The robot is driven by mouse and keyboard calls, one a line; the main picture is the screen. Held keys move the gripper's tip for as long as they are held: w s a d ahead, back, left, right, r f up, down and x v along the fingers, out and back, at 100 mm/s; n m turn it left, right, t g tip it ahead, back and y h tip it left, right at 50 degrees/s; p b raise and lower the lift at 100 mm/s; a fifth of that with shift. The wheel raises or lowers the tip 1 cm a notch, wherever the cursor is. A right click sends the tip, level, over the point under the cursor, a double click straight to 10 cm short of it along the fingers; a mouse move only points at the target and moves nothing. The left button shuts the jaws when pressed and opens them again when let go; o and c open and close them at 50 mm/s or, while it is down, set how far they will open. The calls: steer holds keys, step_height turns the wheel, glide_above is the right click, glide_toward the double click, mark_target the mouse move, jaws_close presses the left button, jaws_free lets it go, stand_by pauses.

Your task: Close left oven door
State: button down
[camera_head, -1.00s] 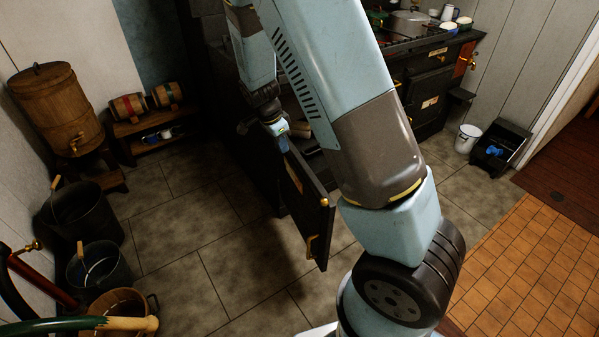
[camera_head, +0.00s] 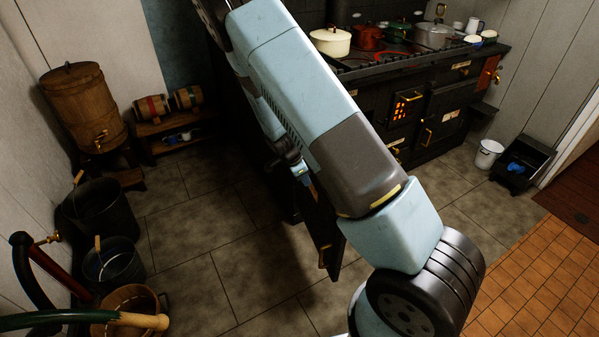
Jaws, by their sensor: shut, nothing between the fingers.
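The left oven door (camera_head: 321,232) is a dark panel that stands open, swung out from the black range over the tiled floor. Its brass handle (camera_head: 322,257) shows near the lower outer end. My gripper (camera_head: 302,176) is shut and empty, at the upper part of the door on its left side. It looks very close to the door, but I cannot tell whether it touches. My pale blue arm crosses in front and hides the door's hinge side, the oven opening and part of the range.
The range (camera_head: 437,108) carries several pots, with a cream pot (camera_head: 330,41) at the left. Wooden and dark buckets (camera_head: 97,210) stand at the left wall beside a barrel (camera_head: 85,110). A white pail (camera_head: 488,154) stands at the right. The floor left of the door is clear.

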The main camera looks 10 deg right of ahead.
steer(key=shift+w+d+f, duration=0.1)
steer(key=shift+d+f, duration=0.2)
steer(key=shift+d, duration=0.5)
steer(key=shift+w+d+f, duration=0.15)
steer(key=shift+d+f, duration=0.2)
steer(key=shift+d, duration=0.4)
steer(key=shift+w+d+f, duration=0.1)
steer(key=shift+d+f, duration=0.2)
steer(key=shift+d, duration=0.5)
